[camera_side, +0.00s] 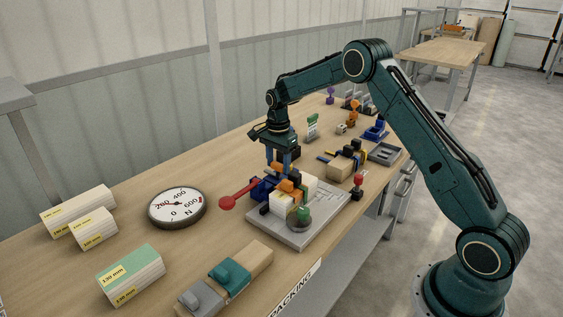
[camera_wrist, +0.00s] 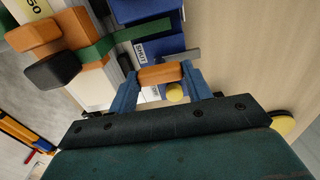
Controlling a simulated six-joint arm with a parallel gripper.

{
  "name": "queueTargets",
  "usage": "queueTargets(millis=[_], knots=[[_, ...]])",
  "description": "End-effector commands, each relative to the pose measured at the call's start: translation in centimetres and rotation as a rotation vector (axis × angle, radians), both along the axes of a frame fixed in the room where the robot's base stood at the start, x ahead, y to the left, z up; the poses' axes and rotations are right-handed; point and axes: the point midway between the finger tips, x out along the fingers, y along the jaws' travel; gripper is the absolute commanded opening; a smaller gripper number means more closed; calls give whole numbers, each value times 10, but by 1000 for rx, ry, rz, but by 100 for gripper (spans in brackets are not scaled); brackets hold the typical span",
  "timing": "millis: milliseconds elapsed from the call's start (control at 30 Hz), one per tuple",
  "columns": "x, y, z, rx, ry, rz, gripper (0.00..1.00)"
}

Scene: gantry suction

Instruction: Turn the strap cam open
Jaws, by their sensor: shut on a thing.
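My gripper (camera_side: 279,168) points down over the grey fixture plate (camera_side: 318,233). In the wrist view its two blue fingers (camera_wrist: 161,80) are shut on a short orange handle (camera_wrist: 160,74), one finger at each end. The handle lies against a blue block (camera_wrist: 150,47) marked "SHUT", which also shows in the side view (camera_side: 262,188). A green strap (camera_wrist: 110,42) runs beside it over white blocks. The cam's pivot is not clear. In the side view the fingers hide most of the handle.
A second orange-and-black piece (camera_wrist: 50,50) is close by in the wrist view. A round dial (camera_side: 177,208) and white block stacks (camera_side: 80,209) lie left.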

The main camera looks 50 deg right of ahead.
Motion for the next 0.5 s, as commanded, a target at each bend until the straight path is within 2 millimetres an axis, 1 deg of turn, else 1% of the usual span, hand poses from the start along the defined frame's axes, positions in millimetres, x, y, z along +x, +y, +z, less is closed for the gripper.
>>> queueTargets(millis=[233,267,333,367,500], knots=[[0,-1,1,-2,-3,-6,26],[0,-1,1,-2,-3,-5,53],[0,-1,1,-2,-2,-5,67],[0,-1,1,-1,-2,-4,71],[0,-1,1,-1,-1,-3,71]])
